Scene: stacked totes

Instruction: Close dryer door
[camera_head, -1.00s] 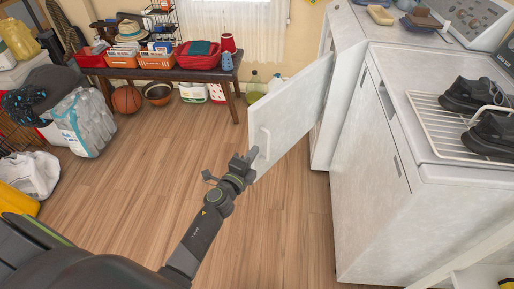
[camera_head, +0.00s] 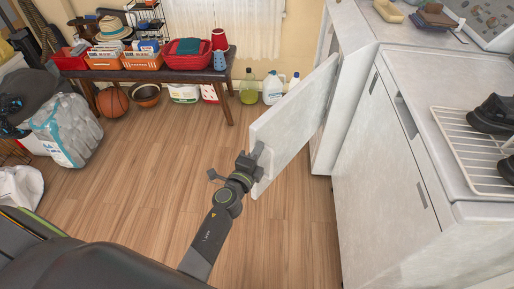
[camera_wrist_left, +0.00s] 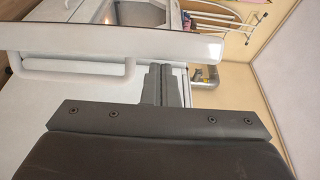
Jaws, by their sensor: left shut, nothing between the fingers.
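The dryer door (camera_head: 294,122) is a flat white panel standing open from the front of the rear white machine, the dryer (camera_head: 342,77). My left gripper (camera_head: 248,163) is shut and empty at the door's free edge, at the handle; whether it touches is hard to tell. In the left wrist view the white bar handle (camera_wrist_left: 78,74) runs across the left, with the gripper fingers (camera_wrist_left: 162,82) close to its right end. The right gripper is not in view.
A second white machine (camera_head: 388,170) stands nearer on the right, with a wire rack (camera_head: 478,160) and black shoes on top. A dark bench (camera_head: 150,75) with bins stands at the back. Bottles (camera_head: 271,88) stand behind the door.

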